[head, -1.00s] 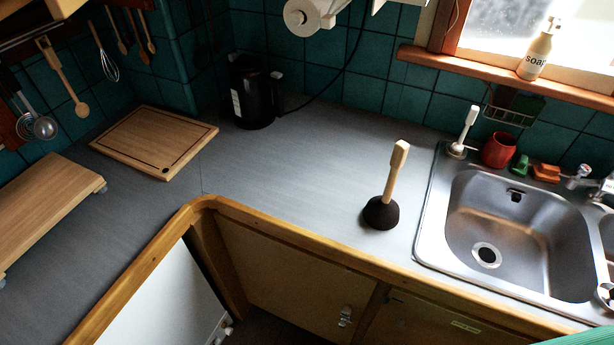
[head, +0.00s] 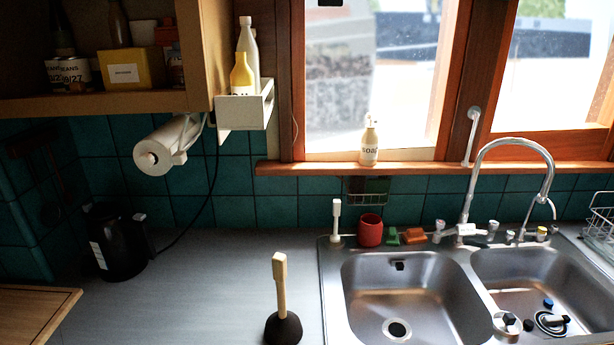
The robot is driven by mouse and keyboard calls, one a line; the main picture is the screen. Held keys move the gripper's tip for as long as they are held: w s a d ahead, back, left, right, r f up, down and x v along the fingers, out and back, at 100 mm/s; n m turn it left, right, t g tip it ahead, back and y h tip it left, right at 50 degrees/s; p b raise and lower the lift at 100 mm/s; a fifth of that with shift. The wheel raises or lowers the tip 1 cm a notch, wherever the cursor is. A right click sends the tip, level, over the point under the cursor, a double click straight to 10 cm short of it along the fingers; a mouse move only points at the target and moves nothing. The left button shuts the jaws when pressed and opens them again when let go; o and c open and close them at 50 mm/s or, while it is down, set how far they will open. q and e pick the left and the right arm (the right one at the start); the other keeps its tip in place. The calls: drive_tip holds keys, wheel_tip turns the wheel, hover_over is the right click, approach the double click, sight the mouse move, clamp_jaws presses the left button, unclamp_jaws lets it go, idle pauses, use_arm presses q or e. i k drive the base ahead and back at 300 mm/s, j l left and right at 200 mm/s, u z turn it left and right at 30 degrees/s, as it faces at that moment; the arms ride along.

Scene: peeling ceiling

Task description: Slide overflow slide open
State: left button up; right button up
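The steel sink (head: 332,275) has two basins. A small dark overflow fitting (head: 399,265) sits high on the back wall of the left basin. I take it to be the overflow slide, but it is too small to tell whether it is open or shut. A round drain (head: 397,328) is in the floor of the left basin. Neither of my grippers is in view.
A plunger (head: 280,300) stands on the counter left of the sink. A white brush (head: 336,220), red cup (head: 370,230), green and orange sponges and the tall tap (head: 467,200) line the sink's back edge. Loose parts lie in the right basin. Counter behind the plunger is clear.

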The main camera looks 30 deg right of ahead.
sight(400, 266)
drive_tip(key=z, duration=2.2)
drive_tip(key=i+l+z, duration=0.1)
drive_tip(key=i+l, duration=0.2)
drive_tip(key=i, duration=0.2)
drive_tip(key=i+l+z, duration=0.15)
drive_tip(key=i+l, duration=0.15)
drive_tip(key=i, duration=0.25)
